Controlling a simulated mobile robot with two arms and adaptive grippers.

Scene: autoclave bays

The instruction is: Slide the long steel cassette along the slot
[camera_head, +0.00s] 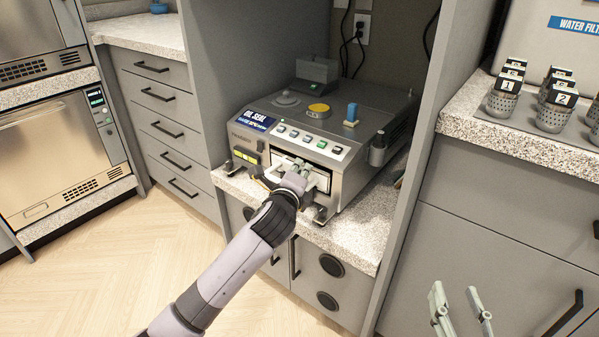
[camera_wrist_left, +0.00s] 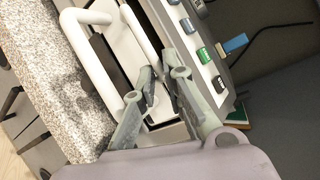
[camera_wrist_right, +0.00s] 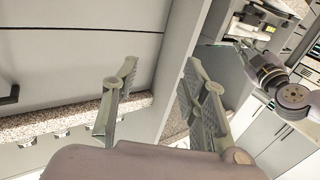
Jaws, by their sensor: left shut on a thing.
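The grey sterilizer unit (camera_head: 350,147) stands in the middle bay, with a front slot below its row of buttons. The pale front of the steel cassette (camera_head: 322,181) sits in this slot, and the white bar handle (camera_wrist_left: 98,62) on the front shows in the left wrist view. My left gripper (camera_head: 300,168) is at the slot, shut on the white handle; its fingers (camera_wrist_left: 160,82) close around one bar. They hide part of the cassette front, and the cassette's length inside is hidden. My right gripper (camera_head: 460,300) is open and empty, low at the right; its spread fingers (camera_wrist_right: 160,78) also show in the right wrist view.
The speckled counter (camera_head: 357,238) forms a narrow ledge before the unit. Bay walls stand close on both sides. Several numbered baskets (camera_head: 503,100) stand on the right counter. A blue block (camera_head: 351,113) and a yellow button (camera_head: 318,110) are on the unit's top.

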